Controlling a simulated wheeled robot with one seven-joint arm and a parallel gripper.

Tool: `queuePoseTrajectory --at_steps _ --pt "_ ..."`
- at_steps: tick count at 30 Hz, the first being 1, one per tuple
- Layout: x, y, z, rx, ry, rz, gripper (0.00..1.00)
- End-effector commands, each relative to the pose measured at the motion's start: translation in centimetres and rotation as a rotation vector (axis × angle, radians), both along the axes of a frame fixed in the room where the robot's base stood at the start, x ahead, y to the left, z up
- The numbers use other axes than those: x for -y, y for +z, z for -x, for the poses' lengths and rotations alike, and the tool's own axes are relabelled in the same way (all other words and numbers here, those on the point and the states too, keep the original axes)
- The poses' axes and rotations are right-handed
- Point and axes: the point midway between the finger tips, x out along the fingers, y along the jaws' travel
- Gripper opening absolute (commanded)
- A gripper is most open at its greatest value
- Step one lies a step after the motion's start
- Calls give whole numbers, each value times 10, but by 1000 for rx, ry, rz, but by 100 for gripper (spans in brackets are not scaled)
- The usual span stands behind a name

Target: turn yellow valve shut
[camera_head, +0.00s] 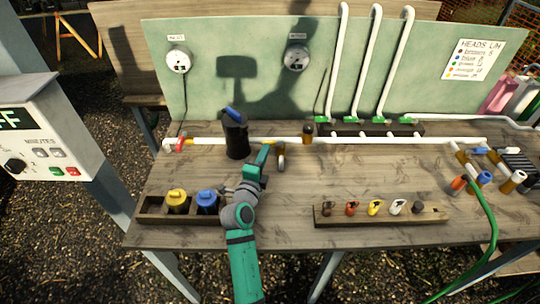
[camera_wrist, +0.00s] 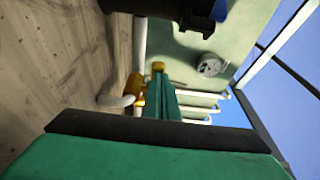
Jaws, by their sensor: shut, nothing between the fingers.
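My gripper (camera_head: 264,151) is shut and empty above the bench, just right of a black canister with a blue top (camera_head: 236,138). In the wrist view, its teal fingers (camera_wrist: 160,92) overlap an amber-yellow fitting (camera_wrist: 134,87) on the white pipe; I cannot tell whether they touch. An amber fitting with a dark top (camera_head: 307,133) stands on the pipe (camera_head: 375,140) right of my gripper. A small red and yellow piece (camera_head: 181,144) is at the pipe's left end. I cannot tell which is the yellow valve, or its handle position.
A wooden tray (camera_head: 150,217) at front left holds yellow and blue-topped pieces. A rack (camera_head: 328,222) at front right holds several small coloured pieces. A bent white spout (camera_head: 282,157) is just right of my gripper. Pipes and a green hose (camera_head: 492,225) crowd the right.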

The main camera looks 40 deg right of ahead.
Motion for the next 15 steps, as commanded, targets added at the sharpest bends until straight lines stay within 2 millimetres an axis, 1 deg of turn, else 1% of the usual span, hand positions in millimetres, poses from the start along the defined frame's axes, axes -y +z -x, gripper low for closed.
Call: queuePoseTrajectory --at_steps 6,15 --pt "-2 0 -16 1 2 -1 0" --pt "0 1 -30 4 4 0 0"
